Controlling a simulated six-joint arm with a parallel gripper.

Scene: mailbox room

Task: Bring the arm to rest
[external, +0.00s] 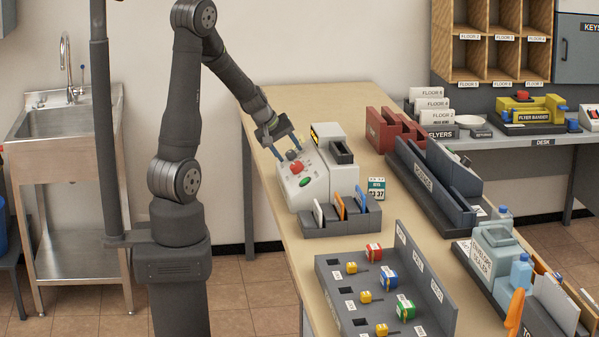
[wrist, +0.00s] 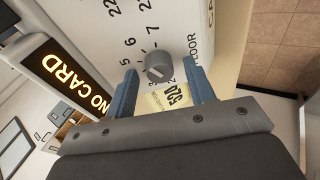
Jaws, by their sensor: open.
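My gripper (external: 280,142) hangs at the end of my bent arm, just above the sloped front panel of a white machine (external: 308,181) on the table. The panel has a red button, a green button and a dark knob. In the wrist view my gripper (wrist: 165,88) is open, its two blue fingers apart and nothing held between them. A grey knob (wrist: 159,67) with a numbered dial shows between or just beyond the fingertips. I cannot tell whether the fingers touch it. A lit "NO CARD" display (wrist: 68,80) shows at the left.
A card rack (external: 340,217) stands in front of the machine. A grey key tray (external: 385,285) is nearer the camera, and a dark divided bin (external: 430,180) and red holders (external: 393,130) are to the right. A sink (external: 68,122) stands left of my arm.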

